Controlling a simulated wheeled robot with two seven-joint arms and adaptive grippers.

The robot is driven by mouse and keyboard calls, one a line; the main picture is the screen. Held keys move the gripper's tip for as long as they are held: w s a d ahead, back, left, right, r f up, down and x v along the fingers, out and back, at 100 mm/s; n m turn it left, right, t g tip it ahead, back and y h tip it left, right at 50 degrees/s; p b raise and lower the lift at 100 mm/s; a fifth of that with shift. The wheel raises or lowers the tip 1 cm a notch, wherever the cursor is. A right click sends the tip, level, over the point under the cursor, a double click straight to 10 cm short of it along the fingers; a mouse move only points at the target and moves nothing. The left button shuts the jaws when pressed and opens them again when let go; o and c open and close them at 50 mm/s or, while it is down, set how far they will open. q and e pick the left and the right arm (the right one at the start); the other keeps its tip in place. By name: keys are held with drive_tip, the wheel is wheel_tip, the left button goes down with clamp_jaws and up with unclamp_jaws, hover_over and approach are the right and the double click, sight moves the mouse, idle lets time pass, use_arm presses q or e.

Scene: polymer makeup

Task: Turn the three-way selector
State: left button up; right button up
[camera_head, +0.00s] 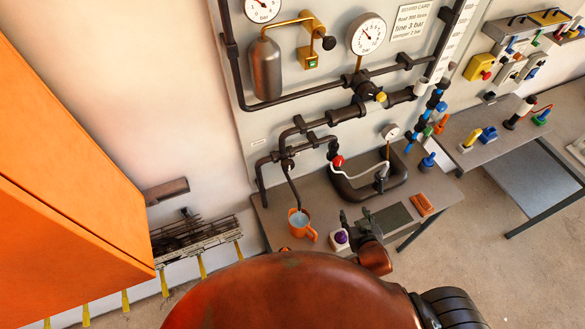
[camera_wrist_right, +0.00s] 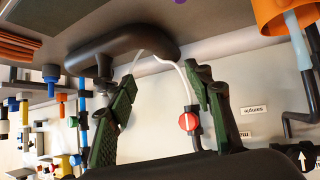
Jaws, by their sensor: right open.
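A red round knob (camera_head: 338,161), which looks like the three-way selector, sits on the dark piping low on the panel, with a pale hose running from its area. In the right wrist view the red knob (camera_wrist_right: 189,121) carries a white bar and shows between the fingers, nearer the right-hand one. My right gripper (camera_head: 356,214) is open and empty over the front of the bench, apart from the knob. Its two green-padded fingers (camera_wrist_right: 165,82) show spread in the wrist view. My left gripper is not in view.
An orange jug (camera_head: 301,229) of water stands left on the bench under a pipe. A thick dark curved pipe (camera_head: 347,192) lies between gripper and panel. A purple-topped item (camera_head: 341,237) and orange stack (camera_head: 421,204) flank the gripper. An orange cabinet (camera_head: 60,190) stands left.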

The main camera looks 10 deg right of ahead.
drive_tip(key=w+a+r+t+y, duration=0.1)
drive_tip(key=w+a+r+t, duration=0.3)
drive_tip(key=a+r, duration=0.25)
drive_tip(key=n+t+y, duration=0.3)
drive_tip(key=y, duration=0.1)
approach(289, 167)
drive_tip(key=shift+w+d+f, duration=0.15)
drive_tip(key=shift+w+f, duration=0.1)
drive_tip(key=shift+w, duration=0.3)
drive_tip(key=shift+w+r, duration=0.1)
drive_tip(key=shift+w, duration=0.15)
drive_tip(key=w, duration=0.2)
drive_tip(key=w+a+p, duration=0.1)
drive_tip(key=w, duration=0.1)
drive_tip(key=w+p, duration=0.1)
drive_tip(key=w, duration=0.2)
drive_tip(key=shift+a, duration=0.3)
drive_tip(key=c, duration=1.1)
